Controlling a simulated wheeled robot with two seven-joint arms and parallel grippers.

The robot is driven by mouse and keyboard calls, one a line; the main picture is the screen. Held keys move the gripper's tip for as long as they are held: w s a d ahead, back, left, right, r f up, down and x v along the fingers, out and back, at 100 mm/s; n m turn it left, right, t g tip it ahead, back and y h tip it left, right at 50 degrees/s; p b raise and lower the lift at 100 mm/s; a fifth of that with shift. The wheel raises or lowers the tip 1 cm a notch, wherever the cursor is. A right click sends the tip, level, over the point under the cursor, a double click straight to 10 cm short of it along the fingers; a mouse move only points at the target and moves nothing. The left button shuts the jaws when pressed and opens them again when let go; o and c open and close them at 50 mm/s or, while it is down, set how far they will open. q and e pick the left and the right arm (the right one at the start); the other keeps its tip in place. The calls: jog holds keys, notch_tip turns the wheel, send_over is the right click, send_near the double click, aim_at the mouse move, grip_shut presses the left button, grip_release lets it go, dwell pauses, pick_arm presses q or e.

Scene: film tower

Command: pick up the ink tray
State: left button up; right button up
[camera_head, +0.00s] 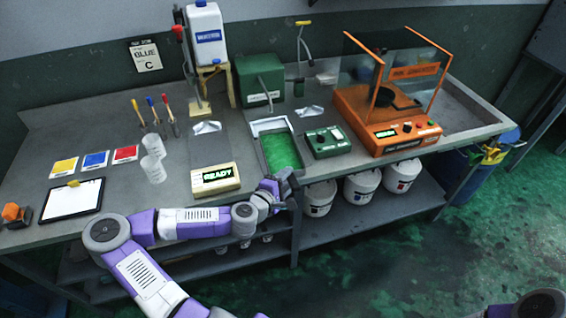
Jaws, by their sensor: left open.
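A shallow metal-rimmed tray (256,127) with a bright green inside sits at the middle of the bench; it is the most tray-like thing in view, but I cannot tell for sure that it is the ink tray. My left gripper (283,183) is at the bench's front edge, just in front of the green tray's near end. It is open, and I see nothing held in it; its fingers are small and partly hidden by the wrist. Only a bit of my right arm shows at the bottom right corner, without its gripper.
A READY display box (215,180) is left of the gripper. A green control box (327,142) and an orange machine (390,120) stand to the right. Two crumpled silvery pieces lie behind, one on the left (207,127). White buckets (362,187) stand on the shelf below.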

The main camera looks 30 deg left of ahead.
pick_arm(q)
jog(key=shift+x, duration=0.9)
jog(key=shift+c, duration=0.3)
grip_shut()
dwell(0.4)
